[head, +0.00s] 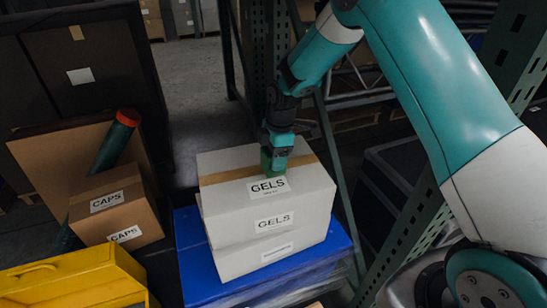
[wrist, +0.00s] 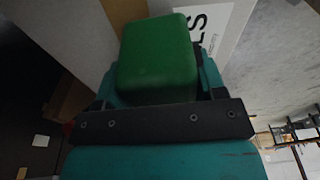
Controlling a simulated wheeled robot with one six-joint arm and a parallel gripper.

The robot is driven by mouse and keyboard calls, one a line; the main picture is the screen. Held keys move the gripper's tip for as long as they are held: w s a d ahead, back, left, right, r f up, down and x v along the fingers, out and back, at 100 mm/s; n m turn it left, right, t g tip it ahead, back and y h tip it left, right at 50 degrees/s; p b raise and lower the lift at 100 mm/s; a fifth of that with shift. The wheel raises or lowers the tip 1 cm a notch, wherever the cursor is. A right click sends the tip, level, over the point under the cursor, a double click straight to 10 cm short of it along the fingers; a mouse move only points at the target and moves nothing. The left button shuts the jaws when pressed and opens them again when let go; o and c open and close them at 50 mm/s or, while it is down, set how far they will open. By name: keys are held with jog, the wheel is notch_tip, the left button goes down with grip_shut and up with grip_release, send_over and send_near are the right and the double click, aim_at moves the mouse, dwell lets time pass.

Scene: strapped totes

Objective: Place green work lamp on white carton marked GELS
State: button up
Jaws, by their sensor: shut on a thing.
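The white carton marked GELS (head: 295,215) sits on a blue lid in the head view, with GELS labels on its top and front and a tan tape strip across the top. My gripper (head: 274,158) is over the carton's top, behind the top label. It is shut on the green work lamp (head: 273,163), which shows as a green block in the wrist view (wrist: 157,60). The lamp is at or just above the carton top; I cannot tell whether it touches. The GELS label (wrist: 208,25) shows partly behind the lamp in the wrist view.
A brown carton marked CAPS (head: 115,205) stands to the left, with a dark green tube with a red end (head: 128,118) behind it. A yellow box (head: 75,275) is at front left. The blue tote (head: 195,265) bears the carton. A green rack upright (head: 415,240) stands to the right.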

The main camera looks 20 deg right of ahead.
jog(key=shift+f, duration=0.5)
jog(key=shift+f, duration=0.2)
jog(key=o, duration=1)
jog(key=shift+r, duration=0.2)
jog(key=r, duration=0.4)
jog(key=d+r, duration=0.1)
jog(key=r, duration=0.3)
jog(key=r+b, duration=0.1)
jog(key=r, duration=0.3)
jog(key=shift+d, duration=0.4)
